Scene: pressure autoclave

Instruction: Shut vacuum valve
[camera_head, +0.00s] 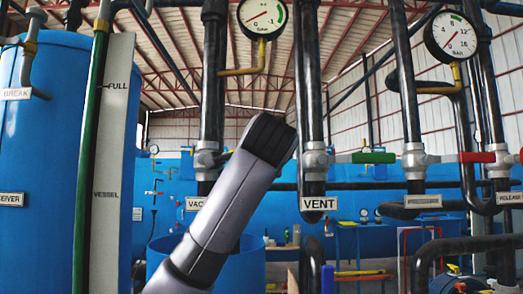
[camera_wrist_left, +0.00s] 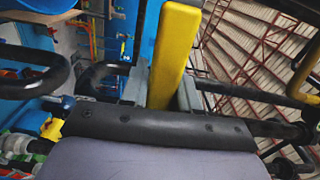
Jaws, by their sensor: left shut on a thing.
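The vacuum valve (camera_head: 207,158) sits on a black vertical pipe in the head view, above a label (camera_head: 195,203) of which only "VAC" shows. My left arm and gripper (camera_head: 268,138) cover the space just right of this valve, so its handle is hidden there. In the left wrist view a yellow handle (camera_wrist_left: 176,45) stands between the two grey fingers of my left gripper (camera_wrist_left: 162,92), which is shut on it. My right gripper is in neither view.
The vent valve has a green handle (camera_head: 373,158) pointing right; another valve has a red handle (camera_head: 477,157). Two gauges (camera_head: 263,16) (camera_head: 451,37) hang above. Black pipes stand close on both sides of my gripper. A blue tank (camera_head: 40,130) is at left.

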